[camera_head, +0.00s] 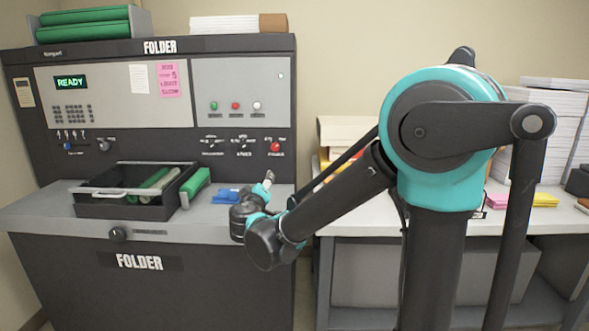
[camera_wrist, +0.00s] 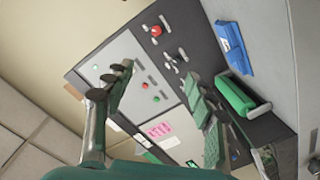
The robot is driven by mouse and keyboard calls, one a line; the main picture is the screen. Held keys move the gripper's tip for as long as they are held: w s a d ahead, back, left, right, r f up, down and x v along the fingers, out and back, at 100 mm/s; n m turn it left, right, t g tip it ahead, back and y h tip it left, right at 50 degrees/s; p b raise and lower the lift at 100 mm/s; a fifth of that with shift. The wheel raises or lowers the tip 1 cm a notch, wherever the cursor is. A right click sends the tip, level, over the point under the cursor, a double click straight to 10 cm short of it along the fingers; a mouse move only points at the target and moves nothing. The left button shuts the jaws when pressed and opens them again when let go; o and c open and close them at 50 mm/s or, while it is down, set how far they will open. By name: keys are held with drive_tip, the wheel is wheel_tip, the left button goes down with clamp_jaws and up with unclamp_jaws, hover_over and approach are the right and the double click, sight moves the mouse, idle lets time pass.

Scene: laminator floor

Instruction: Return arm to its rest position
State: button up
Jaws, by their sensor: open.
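My arm reaches from the right of the head view down and left toward the folder machine (camera_head: 170,123). My gripper (camera_head: 267,180) is at the arm's far end, above the machine's grey ledge and just right of a small blue item (camera_head: 226,195). In the wrist view the two fingers of my gripper (camera_wrist: 160,88) stand wide apart with nothing between them. The machine's panel shows behind them, tilted. The blue item (camera_wrist: 232,48) and a green roll (camera_wrist: 234,97) show at the right of that view. The fingertips are small in the head view.
A black tray (camera_head: 105,210) with green rolls stands on the ledge, with a green piece (camera_head: 195,184) at its right side. The panel has buttons and a READY display (camera_head: 71,83). A side table (camera_head: 345,228) with paper stacks (camera_head: 548,130) stands at right, behind my arm.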

drive_tip(key=s+d+f+m+g+h, duration=0.3)
drive_tip(key=d+f, duration=0.4)
drive_tip(key=d, duration=0.6)
drive_tip(key=s+d+f+m+g+h, duration=0.15)
drive_tip(key=s+d+f+g, duration=0.45)
drive_tip(key=d, duration=0.6)
drive_tip(key=s+d+f+m+g+y, duration=0.2)
drive_tip(key=s+f, duration=0.4)
drive_tip(key=s, duration=0.2)
drive_tip(key=s+d+f+m+g+y, duration=0.2)
drive_tip(key=s+f, duration=0.4)
drive_tip(key=s, duration=0.3)
drive_tip(key=shift+d+f+y, duration=0.25)
drive_tip(key=shift+f+y, duration=0.15)
drive_tip(key=shift+y, duration=0.15)
